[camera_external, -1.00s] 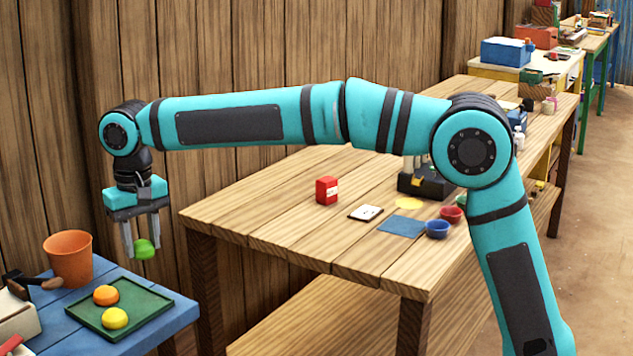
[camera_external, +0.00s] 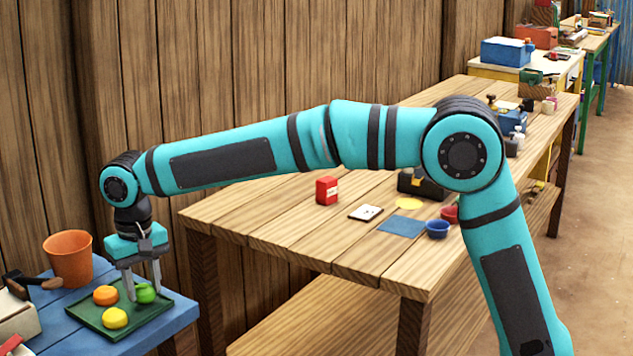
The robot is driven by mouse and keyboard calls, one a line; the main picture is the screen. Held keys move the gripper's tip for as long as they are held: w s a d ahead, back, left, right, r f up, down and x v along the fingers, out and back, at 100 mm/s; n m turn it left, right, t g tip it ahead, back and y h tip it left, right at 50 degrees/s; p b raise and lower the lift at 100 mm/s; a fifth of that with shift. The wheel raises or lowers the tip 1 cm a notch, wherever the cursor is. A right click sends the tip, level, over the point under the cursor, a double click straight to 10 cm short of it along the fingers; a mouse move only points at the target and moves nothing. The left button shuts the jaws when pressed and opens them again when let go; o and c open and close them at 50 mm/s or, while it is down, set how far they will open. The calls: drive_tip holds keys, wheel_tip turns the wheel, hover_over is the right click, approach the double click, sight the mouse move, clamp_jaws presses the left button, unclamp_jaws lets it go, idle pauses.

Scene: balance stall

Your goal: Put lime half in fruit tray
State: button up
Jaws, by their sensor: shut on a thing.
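The lime half (camera_external: 146,292) is a small bright green piece between the fingertips of my gripper (camera_external: 145,293). My gripper is shut on it and is low over the right part of the fruit tray (camera_external: 115,331). The tray is dark green and shallow, on the blue table. An orange fruit half (camera_external: 105,295) and a yellow one (camera_external: 114,318) lie in it, left of the lime half. I cannot tell whether the lime half touches the tray floor.
An orange pot (camera_external: 68,260) stands behind the tray on the blue table (camera_external: 176,311). A dark-headed tool (camera_external: 18,287) lies at the left. The wooden table (camera_external: 270,220) to the right holds a red box (camera_external: 327,190), a white card (camera_external: 366,212) and small bowls (camera_external: 437,229).

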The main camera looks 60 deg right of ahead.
sight(143, 286)
drive_tip(key=shift+f, duration=0.7)
drive_tip(key=o, duration=0.9)
drive_tip(key=shift+f, duration=0.1)
drive_tip(key=shift+o, duration=0.2)
wheel_tip(143, 286, up, 12)
